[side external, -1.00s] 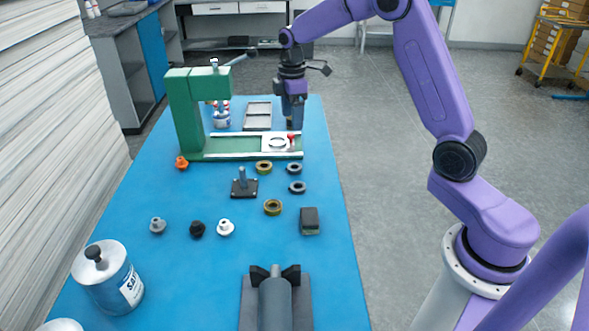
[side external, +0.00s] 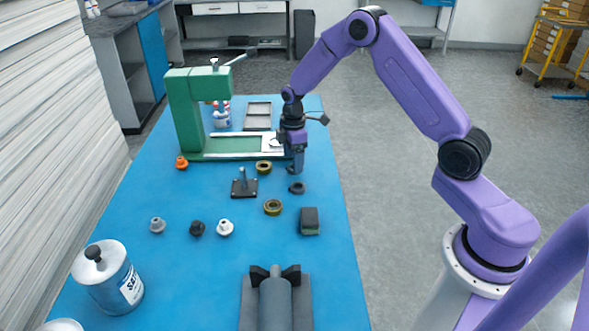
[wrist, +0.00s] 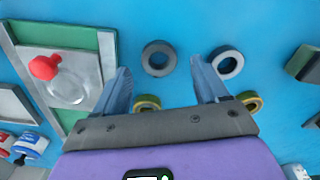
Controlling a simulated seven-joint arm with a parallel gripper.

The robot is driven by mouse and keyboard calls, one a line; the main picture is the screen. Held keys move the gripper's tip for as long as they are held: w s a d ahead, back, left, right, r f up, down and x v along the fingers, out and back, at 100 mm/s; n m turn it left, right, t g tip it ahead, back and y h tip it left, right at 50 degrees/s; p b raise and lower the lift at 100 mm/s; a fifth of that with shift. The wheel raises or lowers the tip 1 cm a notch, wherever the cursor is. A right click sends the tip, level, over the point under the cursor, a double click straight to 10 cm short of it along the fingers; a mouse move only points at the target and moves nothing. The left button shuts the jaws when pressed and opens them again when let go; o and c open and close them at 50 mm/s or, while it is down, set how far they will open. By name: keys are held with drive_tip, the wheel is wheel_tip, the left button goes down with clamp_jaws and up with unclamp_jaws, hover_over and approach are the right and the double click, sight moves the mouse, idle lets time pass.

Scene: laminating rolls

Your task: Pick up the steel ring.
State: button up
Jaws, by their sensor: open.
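Two grey rings lie flat on the blue table; I cannot tell for certain which is the steel ring. One, plain mid-grey (wrist: 159,73), shows in the wrist view between and beyond my fingertips. In the side view this second ring (side external: 297,189) lies in front of my gripper (side external: 296,171). The first is mostly hidden there by the fingers. My gripper also shows in the wrist view (wrist: 161,65); its fingers are apart, pointing down, with nothing held.
Two brass-coloured rings (side external: 264,172) (side external: 272,213) lie nearby. The green press (side external: 182,115) and its plate with a red knob (wrist: 44,67) stand beside the rings. A post on a dark base (side external: 244,190) and a dark block (side external: 309,222) are close by.

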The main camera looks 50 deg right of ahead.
drive_tip(key=shift+f, duration=1.05)
drive_tip(key=c, duration=1.2)
drive_tip(key=shift+r, duration=0.15)
